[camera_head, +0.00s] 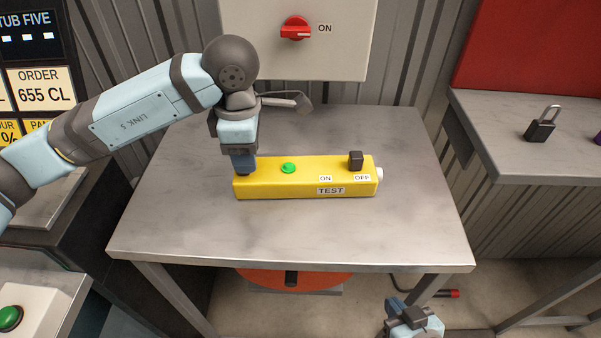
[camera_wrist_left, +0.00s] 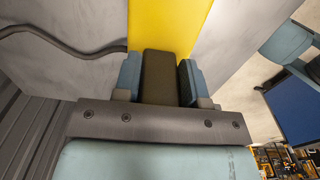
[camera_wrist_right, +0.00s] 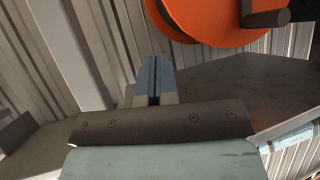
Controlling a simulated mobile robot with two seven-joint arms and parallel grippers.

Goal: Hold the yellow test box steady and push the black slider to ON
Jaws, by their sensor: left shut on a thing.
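The yellow test box (camera_head: 305,187) lies lengthwise on the grey table. Its black slider (camera_head: 355,160) stands at the right, above the OFF label (camera_head: 362,178); the ON label (camera_head: 325,179) is left of it. My left gripper (camera_head: 243,170) points down at the box's left end. In the left wrist view its fingers are shut on a dark block (camera_wrist_left: 158,78), seemingly a grip on the yellow box (camera_wrist_left: 165,25). My right gripper (camera_head: 410,318) is low in front of the table, away from the box. In the right wrist view its fingers (camera_wrist_right: 155,80) are together and empty.
A green round button (camera_head: 288,168) sits on the box's top and a white knob (camera_head: 380,174) on its right end. A cable end (camera_head: 290,102) lies behind my left gripper. A panel with a red switch (camera_head: 295,28) stands behind. The table's front (camera_head: 290,240) is clear.

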